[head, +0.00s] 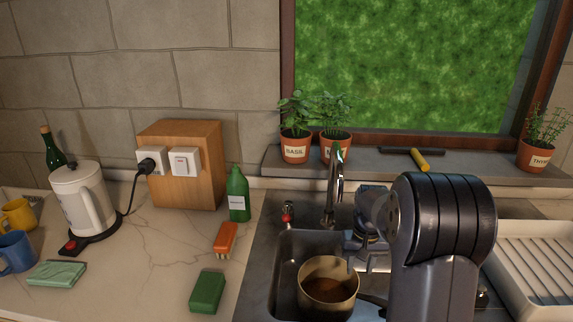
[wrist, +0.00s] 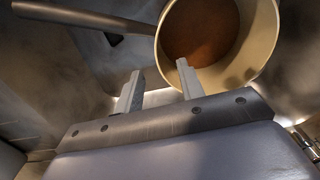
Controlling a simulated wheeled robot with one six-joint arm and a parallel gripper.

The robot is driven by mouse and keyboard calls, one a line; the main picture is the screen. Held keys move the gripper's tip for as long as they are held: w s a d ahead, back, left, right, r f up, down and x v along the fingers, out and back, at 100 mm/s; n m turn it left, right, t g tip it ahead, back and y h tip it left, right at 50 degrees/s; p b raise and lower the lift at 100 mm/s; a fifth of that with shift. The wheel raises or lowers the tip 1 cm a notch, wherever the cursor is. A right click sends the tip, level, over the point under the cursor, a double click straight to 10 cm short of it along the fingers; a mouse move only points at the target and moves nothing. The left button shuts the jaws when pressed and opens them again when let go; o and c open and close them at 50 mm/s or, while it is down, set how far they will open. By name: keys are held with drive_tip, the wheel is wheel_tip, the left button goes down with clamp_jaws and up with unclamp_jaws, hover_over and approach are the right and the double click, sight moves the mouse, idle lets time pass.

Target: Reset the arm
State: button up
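My gripper (wrist: 160,82) is low over the sink (head: 286,262), with its two fingers apart and nothing between them in the wrist view. In the head view it is partly hidden behind my dark arm. A pot (head: 328,284) with brown contents sits in the sink, just in front of my gripper. The pot also shows in the wrist view (wrist: 262,62), beyond the fingers; the right fingertip overlaps its rim in the picture. I cannot tell whether they touch. The pot's handle (wrist: 85,18) extends to the upper left there.
The faucet (head: 337,180) rises close behind my gripper. A white dish rack (head: 520,275) stands right of my arm. A green bottle (head: 238,195), an orange brush (head: 226,238) and a green sponge (head: 207,292) are left of the sink. Potted herbs (head: 295,146) stand on the sill.

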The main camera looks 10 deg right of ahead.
sight(357, 282)
wheel_tip(357, 282, down, 11)
drive_tip(key=shift+r, duration=0.2)
drive_tip(key=shift+r+p, duration=0.9)
drive_tip(key=shift+p, duration=0.1)
drive_tip(key=shift+r+p, duration=0.4)
drive_tip(key=shift+r, duration=0.3)
drive_tip(key=shift+f, duration=0.1)
